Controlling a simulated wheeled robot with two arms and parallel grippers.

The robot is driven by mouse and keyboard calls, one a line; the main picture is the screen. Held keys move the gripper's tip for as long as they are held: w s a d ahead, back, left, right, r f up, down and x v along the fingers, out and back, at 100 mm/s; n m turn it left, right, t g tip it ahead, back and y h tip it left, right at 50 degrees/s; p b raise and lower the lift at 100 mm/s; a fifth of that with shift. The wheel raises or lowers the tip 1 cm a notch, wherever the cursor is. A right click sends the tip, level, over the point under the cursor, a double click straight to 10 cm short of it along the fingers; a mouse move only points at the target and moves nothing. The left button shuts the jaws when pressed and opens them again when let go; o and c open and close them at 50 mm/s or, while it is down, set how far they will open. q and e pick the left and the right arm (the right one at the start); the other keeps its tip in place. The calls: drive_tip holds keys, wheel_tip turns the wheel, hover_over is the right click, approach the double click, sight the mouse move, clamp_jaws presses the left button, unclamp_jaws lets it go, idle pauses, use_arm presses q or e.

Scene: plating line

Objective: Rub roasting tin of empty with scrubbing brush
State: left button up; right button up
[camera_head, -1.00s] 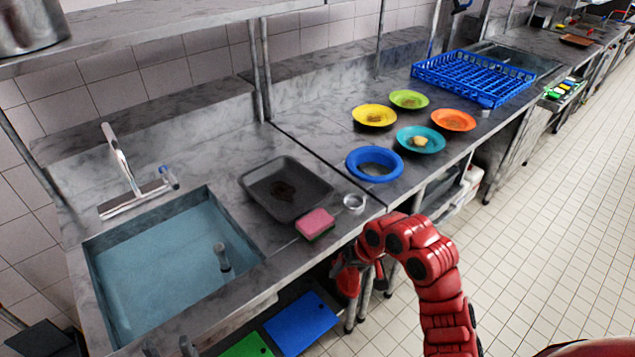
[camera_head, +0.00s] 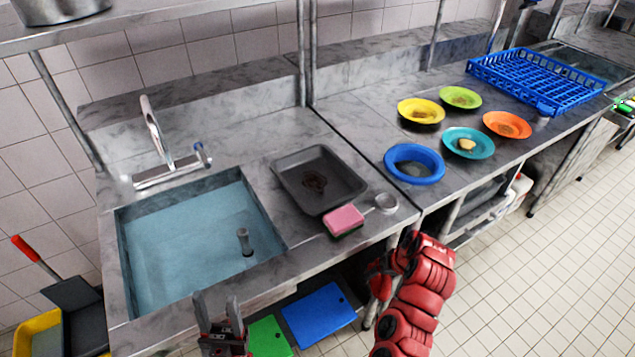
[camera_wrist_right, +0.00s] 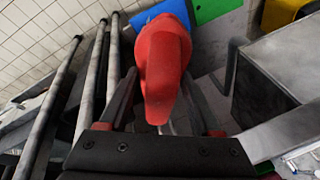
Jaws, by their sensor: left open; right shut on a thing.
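The roasting tin (camera_head: 290,192) is dark grey and lies on the steel counter right of the sink, with a dark brown residue patch in its middle. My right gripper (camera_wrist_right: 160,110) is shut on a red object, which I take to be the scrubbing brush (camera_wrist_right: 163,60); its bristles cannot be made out. In the head view the red brush (camera_head: 379,285) hangs partly hidden by my arm, in front of and below the counter edge, apart from the tin. My left gripper (camera_head: 219,318) is open and empty, low before the sink's front edge.
A pink sponge (camera_head: 343,219) and a small round cup (camera_head: 387,202) sit in front of the tin. The sink (camera_head: 190,240) holds water. Several coloured plates, including a blue one (camera_head: 415,177), and a blue rack (camera_head: 535,85) are on the right counter.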

drive_tip(key=shift+s+a, duration=0.15)
drive_tip(key=shift+a, duration=0.05)
